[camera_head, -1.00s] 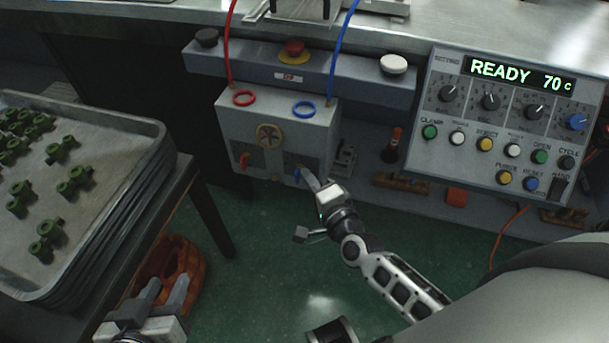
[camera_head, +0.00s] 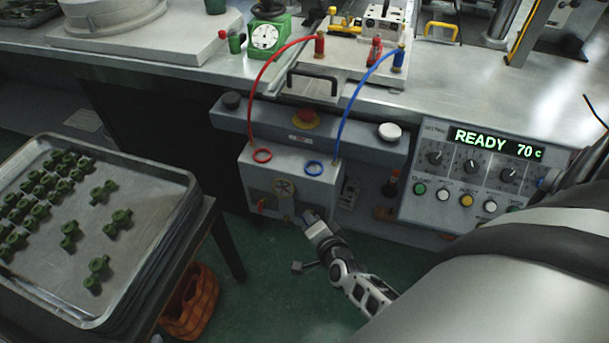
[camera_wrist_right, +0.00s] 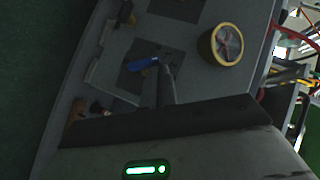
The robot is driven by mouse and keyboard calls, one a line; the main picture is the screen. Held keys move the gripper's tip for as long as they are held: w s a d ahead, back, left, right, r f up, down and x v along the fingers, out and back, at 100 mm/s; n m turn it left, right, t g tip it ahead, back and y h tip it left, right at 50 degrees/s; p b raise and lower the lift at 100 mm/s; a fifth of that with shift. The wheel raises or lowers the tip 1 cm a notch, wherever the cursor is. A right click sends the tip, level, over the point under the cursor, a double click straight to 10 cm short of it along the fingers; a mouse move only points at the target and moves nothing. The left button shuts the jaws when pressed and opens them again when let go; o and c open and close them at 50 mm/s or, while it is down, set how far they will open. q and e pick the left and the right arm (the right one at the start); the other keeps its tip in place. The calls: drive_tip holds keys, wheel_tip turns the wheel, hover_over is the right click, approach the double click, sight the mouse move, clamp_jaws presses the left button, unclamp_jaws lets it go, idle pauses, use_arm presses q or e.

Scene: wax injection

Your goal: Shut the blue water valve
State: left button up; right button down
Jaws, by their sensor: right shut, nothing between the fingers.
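The grey water box (camera_head: 262,178) hangs below the bench edge, with a red valve lever (camera_head: 262,206) at its lower left. My right gripper (camera_head: 309,217) is at the box's lower right front and hides the blue valve in the head view. In the right wrist view the blue valve lever (camera_wrist_right: 142,64) lies on a dark square plate, nearly crosswise in the picture. My right fingers (camera_wrist_right: 166,84) are shut and empty, with the tips close by the lever's right end; I cannot tell if they touch it. My left gripper is out of view.
A round yellow-rimmed dial (camera_head: 284,187) sits beside the valves. Red (camera_head: 262,88) and blue (camera_head: 352,97) hoses rise from the box to the bench. The control panel (camera_head: 425,205) is at right. A tray (camera_head: 150,262) of green parts stands at left.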

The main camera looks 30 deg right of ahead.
drive_tip(key=shift+w+a+r+p, duration=0.2)
drive_tip(key=shift+w+a+p, duration=0.1)
drive_tip(key=shift+w+a, duration=0.5)
drive_tip(key=shift+w, duration=0.2)
drive_tip(key=shift+r, duration=0.1)
idle(1.1)
drive_tip(key=shift+r+p, duration=0.75)
drive_tip(key=shift+p, duration=0.1)
